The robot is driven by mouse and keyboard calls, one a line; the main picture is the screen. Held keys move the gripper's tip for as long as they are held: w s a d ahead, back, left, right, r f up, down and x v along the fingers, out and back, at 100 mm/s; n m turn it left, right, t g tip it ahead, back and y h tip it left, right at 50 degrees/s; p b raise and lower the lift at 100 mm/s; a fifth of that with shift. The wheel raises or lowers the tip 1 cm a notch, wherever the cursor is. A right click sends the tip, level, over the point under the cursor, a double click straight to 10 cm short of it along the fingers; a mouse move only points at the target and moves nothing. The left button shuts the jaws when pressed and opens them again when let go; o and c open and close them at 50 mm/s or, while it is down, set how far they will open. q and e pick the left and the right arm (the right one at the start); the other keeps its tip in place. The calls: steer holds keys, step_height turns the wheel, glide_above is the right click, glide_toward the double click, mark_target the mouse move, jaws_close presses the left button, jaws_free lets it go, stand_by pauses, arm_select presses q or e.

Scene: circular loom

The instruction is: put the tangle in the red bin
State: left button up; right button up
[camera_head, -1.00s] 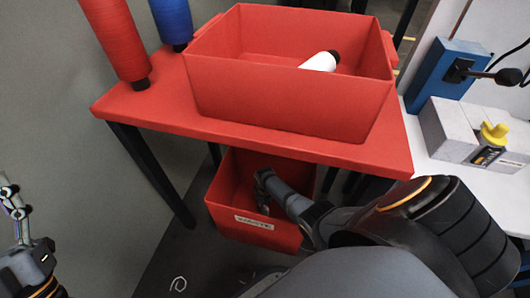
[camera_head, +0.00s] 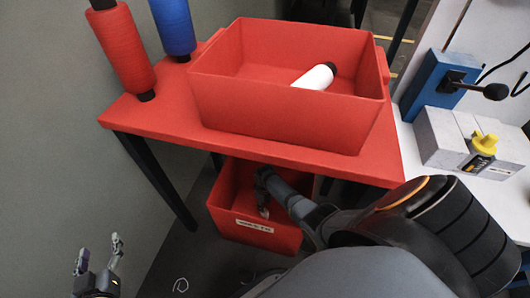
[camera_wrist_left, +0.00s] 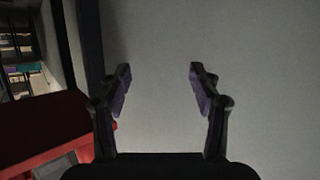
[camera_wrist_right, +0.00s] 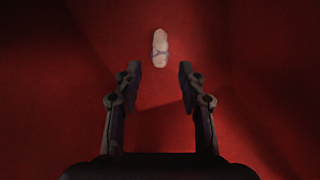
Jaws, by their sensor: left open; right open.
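The lower red bin (camera_head: 255,232) stands on the floor under the red table and has a white label on its front. My right gripper (camera_head: 264,208) reaches down inside it, open. In the right wrist view a small pale, elongated piece (camera_wrist_right: 160,48) with a thin band lies on the red surface, just beyond the open fingertips (camera_wrist_right: 157,75) and apart from them. I cannot tell for sure that this is the tangle. My left gripper (camera_head: 98,254) is open and empty at lower left; its wrist view shows a grey wall between the fingers (camera_wrist_left: 160,82).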

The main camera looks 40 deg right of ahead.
step_height(320, 180, up, 2)
steer(key=shift+p, duration=0.6)
arm_select(q)
steer(key=s+d+f+g+p, duration=0.1)
steer(key=s+f+g, duration=0.8)
steer(key=s+f, duration=0.5)
steer(key=shift+s+f, duration=0.15)
steer(key=shift+s, duration=0.1)
arm_select(e)
step_height(320, 180, up, 2)
steer(key=shift+r, duration=0.1)
arm_select(q)
steer(key=shift+d, duration=0.1)
